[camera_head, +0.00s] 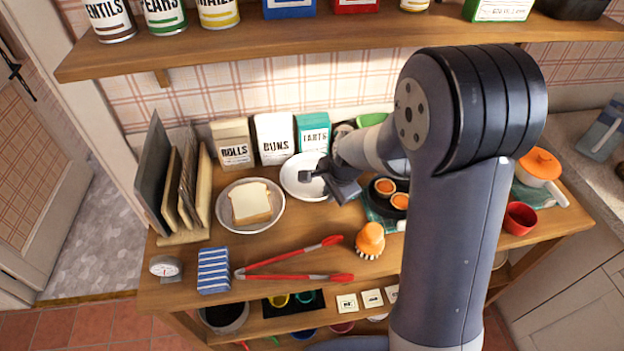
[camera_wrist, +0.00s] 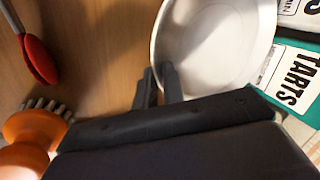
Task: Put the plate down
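A white plate (camera_head: 297,180) is at the back of the wooden worktop, in front of the buns and tarts boxes. It fills the upper middle of the wrist view (camera_wrist: 215,45). My gripper (camera_head: 316,179) is at the plate's near right side. In the wrist view its two dark fingers (camera_wrist: 160,84) stand close together with the plate's rim between them, one inside and one outside, so it looks shut on the rim. I cannot tell whether the plate's underside touches the worktop.
A plate with bread (camera_head: 270,222) is just left. Rolls (camera_head: 233,148), buns (camera_head: 274,140) and tarts (camera_head: 312,133) boxes stand behind. A dark pan (camera_head: 382,205) is right; an orange-handled brush (camera_head: 369,241) and red tongs (camera_head: 290,277) lie in front. A shelf (camera_head: 300,38) hangs above.

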